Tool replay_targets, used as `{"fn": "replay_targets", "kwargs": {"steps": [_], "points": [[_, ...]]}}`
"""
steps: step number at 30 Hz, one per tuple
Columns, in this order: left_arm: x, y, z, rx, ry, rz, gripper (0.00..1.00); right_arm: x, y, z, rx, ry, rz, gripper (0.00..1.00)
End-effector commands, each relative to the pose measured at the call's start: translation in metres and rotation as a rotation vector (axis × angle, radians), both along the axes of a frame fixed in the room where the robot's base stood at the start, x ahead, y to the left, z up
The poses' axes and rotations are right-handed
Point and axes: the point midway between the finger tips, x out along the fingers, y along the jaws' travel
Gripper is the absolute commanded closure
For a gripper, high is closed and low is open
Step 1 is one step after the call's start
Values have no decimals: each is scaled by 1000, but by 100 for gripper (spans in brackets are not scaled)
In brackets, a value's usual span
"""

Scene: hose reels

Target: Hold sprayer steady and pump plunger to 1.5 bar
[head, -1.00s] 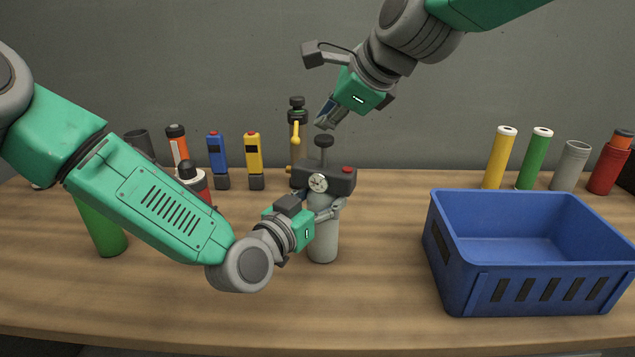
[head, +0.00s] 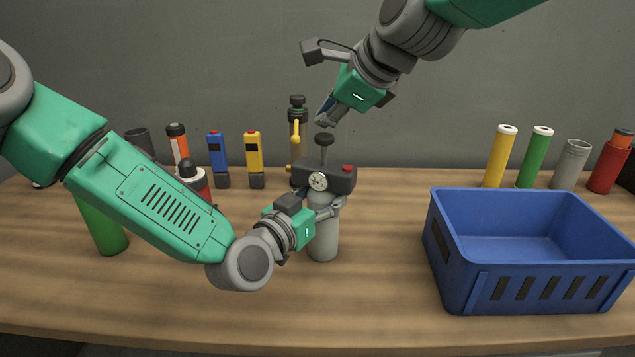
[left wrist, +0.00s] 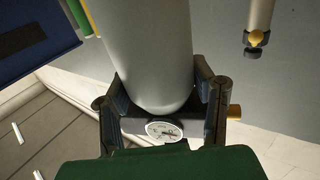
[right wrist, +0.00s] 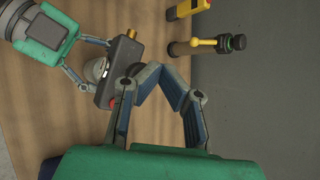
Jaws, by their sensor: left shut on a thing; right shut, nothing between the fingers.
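The sprayer (head: 323,238) stands upright on the table, with a grey cylindrical body and a dark head (head: 338,179) carrying a round gauge and a red button. Its plunger (head: 324,140) sticks up with a black knob. My left gripper (head: 325,211) is shut on the sprayer just below the head. In the left wrist view, its fingers flank the grey body (left wrist: 150,50), with the gauge (left wrist: 164,131) close by. The gauge reading is too small to tell. My right gripper (head: 326,114) is shut and empty, just above the knob.
A blue crate (head: 540,285) stands at the right, empty. A brass-coloured bottle with a yellow lever (head: 297,125) stands close behind the sprayer. Blue and yellow devices (head: 254,152) and several tubes line the back. The table front between sprayer and crate is clear.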

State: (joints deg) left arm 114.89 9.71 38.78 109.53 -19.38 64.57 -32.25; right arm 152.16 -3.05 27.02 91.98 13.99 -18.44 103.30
Motion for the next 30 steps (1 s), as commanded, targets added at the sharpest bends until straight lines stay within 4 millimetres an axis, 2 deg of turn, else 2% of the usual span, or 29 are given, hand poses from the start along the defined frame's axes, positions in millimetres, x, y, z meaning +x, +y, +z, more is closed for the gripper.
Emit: {"fn": "replay_targets", "kwargs": {"steps": [4,8,14,22,30], "points": [[-1,0,-1,0,2,-1,94,2,2,25,7,-9,2,100],[-1,0,-1,1,2,-1,94,3,1,33,5,-6,-1,100],[0,0,-1,0,2,-1,94,2,1,15,4,-1,-1,100],[0,0,-1,1,2,-1,94,2,1,-24,4,-1,1,100],[0,0,-1,1,2,0,94,2,2,-50,3,-2,1,100]]}}
